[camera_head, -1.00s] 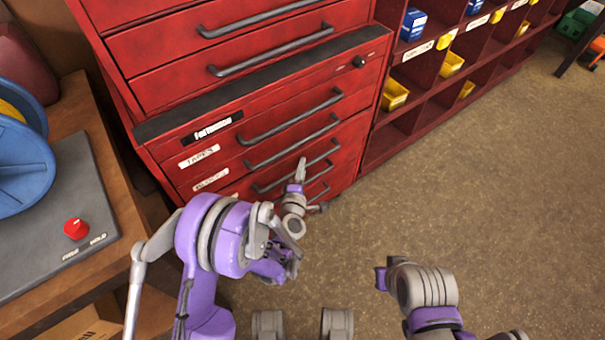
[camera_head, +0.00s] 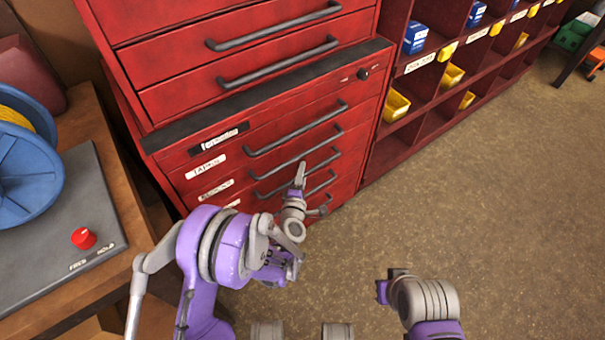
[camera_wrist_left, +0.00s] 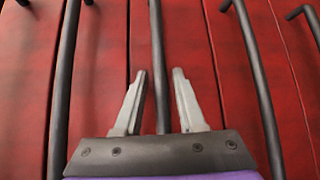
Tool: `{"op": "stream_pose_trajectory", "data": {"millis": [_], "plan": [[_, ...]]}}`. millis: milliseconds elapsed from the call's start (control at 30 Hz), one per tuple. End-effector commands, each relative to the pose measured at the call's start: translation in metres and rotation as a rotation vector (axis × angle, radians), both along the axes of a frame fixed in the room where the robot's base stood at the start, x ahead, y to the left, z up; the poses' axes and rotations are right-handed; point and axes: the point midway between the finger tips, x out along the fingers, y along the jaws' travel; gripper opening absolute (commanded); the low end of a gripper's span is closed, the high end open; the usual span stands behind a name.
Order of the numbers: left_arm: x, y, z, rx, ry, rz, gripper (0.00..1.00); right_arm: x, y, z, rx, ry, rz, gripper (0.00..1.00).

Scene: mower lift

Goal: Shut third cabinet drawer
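The red cabinet (camera_head: 270,100) has a stack of drawers with dark bar handles. Below its dark ledge, the third handle down (camera_head: 318,163) is partly behind my left gripper (camera_head: 299,176). All drawer fronts I can see look about flush, though the lower ones are partly hidden by my arm. In the left wrist view my left gripper (camera_wrist_left: 159,90) is open, with its two fingers on either side of a dark bar handle (camera_wrist_left: 157,35) in front of the red drawer faces. I cannot tell whether it touches. My right arm shows at lower right, without visible fingers.
A workbench (camera_head: 105,185) with a blue reel (camera_head: 25,175) and a red knob (camera_head: 83,238) stands at left. Red shelving (camera_head: 400,130) with yellow and blue bins adjoins the cabinet.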

Motion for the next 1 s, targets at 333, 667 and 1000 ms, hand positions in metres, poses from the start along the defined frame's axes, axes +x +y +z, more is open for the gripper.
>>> {"op": "stream_pose_trajectory", "data": {"millis": [333, 667, 1000], "plan": [[-0.016, 0.003, 0.003, 0.001, -0.001, 0.001, 0.48, 0.0, 0.0, 0.001, 0.0, 0.0, 0.0, 0.0], [-0.081, 0.013, 0.012, 0.001, 0.0, -0.001, 0.48, 0.0, 0.0, 0.0, 0.0, 0.0, 0.0, 0.0], [-0.106, 0.018, 0.014, 0.0, 0.0, 0.0, 0.48, 0.002, 0.0, -0.018, 0.0, 0.006, 0.0, 0.0]]}}
